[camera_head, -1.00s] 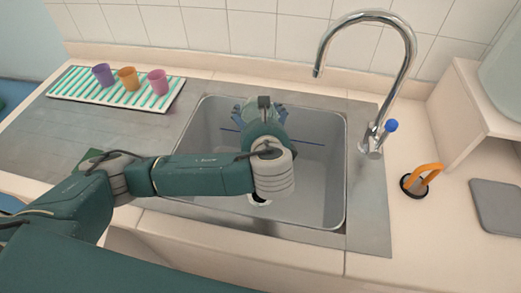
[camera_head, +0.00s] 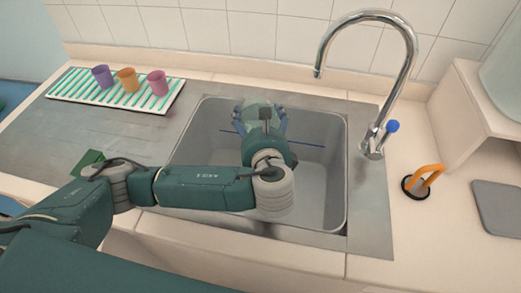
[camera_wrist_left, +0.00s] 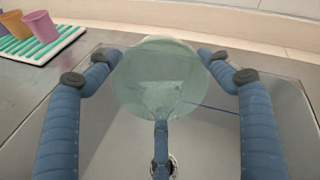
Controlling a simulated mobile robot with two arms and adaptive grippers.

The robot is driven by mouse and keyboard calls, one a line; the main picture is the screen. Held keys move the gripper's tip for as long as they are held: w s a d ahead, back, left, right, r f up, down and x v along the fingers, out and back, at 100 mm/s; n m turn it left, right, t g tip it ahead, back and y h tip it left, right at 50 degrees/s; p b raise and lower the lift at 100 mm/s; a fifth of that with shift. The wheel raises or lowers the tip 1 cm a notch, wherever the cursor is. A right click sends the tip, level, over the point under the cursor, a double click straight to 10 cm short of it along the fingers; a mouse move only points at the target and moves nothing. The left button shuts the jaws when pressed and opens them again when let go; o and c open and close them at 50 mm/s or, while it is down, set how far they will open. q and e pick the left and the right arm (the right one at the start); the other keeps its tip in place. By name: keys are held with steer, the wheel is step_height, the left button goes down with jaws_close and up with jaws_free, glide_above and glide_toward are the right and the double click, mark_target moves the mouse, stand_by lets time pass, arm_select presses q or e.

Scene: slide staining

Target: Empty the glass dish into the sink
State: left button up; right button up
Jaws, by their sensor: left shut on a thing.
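The glass dish (camera_wrist_left: 160,85) is round, clear and greenish. In the left wrist view it sits between the blue fingers of my left gripper (camera_wrist_left: 160,58), with its round face turned toward the camera, so it looks strongly tilted. In the head view the left gripper (camera_head: 260,117) is over the far part of the grey sink (camera_head: 320,195), shut on the dish, which is mostly hidden by the wrist and fingers. I cannot tell whether liquid is in the dish. My right gripper is not in view.
A chrome faucet (camera_head: 408,55) with a blue handle stands right of the sink. A thin dark blue rod (camera_head: 308,145) shows across the sink. A striped mat (camera_head: 62,90) with purple, orange and pink cups lies left. An orange-handled object (camera_head: 428,177) stands on the right counter.

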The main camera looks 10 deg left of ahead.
arm_select(q)
steer(key=shift+s+d+t+b, duration=0.25)
steer(key=shift+s+t+b, duration=0.05)
steer(key=shift+s+t, duration=0.25)
steer(key=shift+s+d+t+y+b, duration=0.1)
steer(key=shift+s+t+y+b, duration=0.35)
steer(key=shift+t, duration=0.1)
steer(key=shift+r, duration=0.15)
steer(key=shift+w, duration=0.1)
steer(key=shift+a, duration=0.2)
steer(key=shift+t+b, duration=0.3)
